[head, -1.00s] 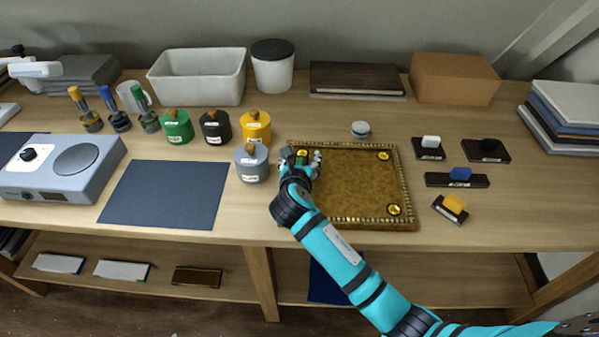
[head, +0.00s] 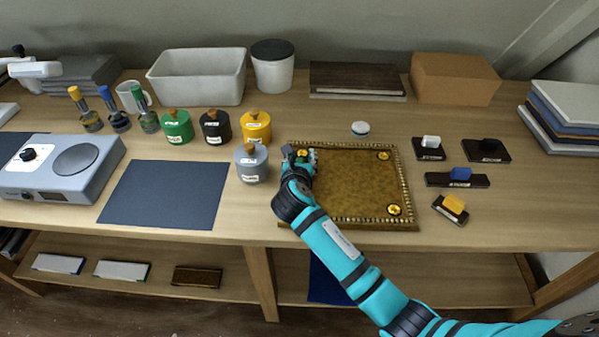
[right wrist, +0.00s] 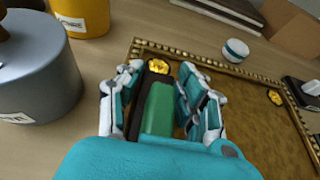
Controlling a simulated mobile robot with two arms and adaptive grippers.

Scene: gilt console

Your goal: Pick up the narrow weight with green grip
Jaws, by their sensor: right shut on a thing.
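The narrow weight shows in the right wrist view as a green grip (right wrist: 159,108) on a dark narrow base (right wrist: 137,105). My right gripper (right wrist: 163,92) has its fingers on both sides of the green grip and is shut on it. In the head view my right gripper (head: 301,156) is over the left part of the gilt-edged tray (head: 350,221) and hides most of the weight. I cannot tell whether the weight touches the tray. My left gripper is not in view.
A grey canister (head: 251,166) stands close left of my right gripper. Black (head: 215,130) and yellow (head: 256,130) canisters stand behind it. A small round white-and-teal thing (head: 360,129) sits behind the tray. Several grip-topped weights, one blue (head: 457,181), lie to its right.

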